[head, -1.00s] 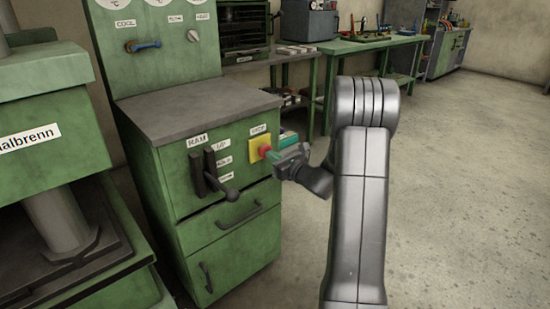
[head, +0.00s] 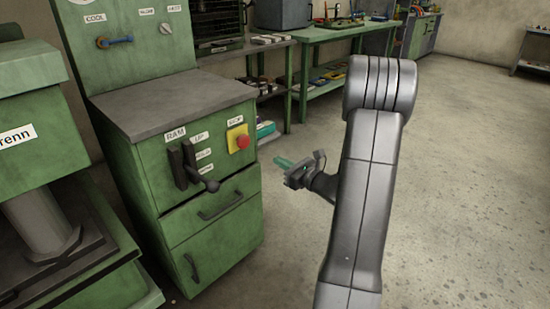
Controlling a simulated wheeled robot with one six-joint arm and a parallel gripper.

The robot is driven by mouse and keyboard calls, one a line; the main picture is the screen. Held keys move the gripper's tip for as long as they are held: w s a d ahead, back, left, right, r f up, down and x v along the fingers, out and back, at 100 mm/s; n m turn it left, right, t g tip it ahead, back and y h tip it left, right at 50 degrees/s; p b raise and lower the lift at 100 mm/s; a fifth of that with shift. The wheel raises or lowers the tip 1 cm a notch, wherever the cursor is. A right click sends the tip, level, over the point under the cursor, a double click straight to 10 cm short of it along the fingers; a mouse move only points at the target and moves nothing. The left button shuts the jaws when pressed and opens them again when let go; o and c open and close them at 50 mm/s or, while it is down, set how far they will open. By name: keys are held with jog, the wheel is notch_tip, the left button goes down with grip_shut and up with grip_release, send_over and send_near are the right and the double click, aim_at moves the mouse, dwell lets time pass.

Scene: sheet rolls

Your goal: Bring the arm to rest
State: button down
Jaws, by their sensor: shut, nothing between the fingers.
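My gripper (head: 284,163) is in the middle of the head view, right of the green control cabinet (head: 208,198). Its teal fingertips point left toward the cabinet and are shut with nothing between them. There is a gap between them and the cabinet front. My grey arm is bent, with its elbow high on the right. The red stop button (head: 242,142) on its yellow plate is in full view, clear of the gripper. The dark RAM lever (head: 189,164) sits on the cabinet front.
A green press (head: 40,122) stands at the far left. A green workbench (head: 330,32) with tools and a shelf (head: 265,80) with several items stand behind. The concrete floor (head: 470,180) to the right of my arm is open.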

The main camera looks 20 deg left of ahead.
jog(key=shift+a, duration=0.1)
dwell(0.3)
jog(key=b+x, duration=0.1)
jog(key=x, duration=0.9)
jog(key=v, duration=0.4)
jog(key=shift+p, duration=0.35)
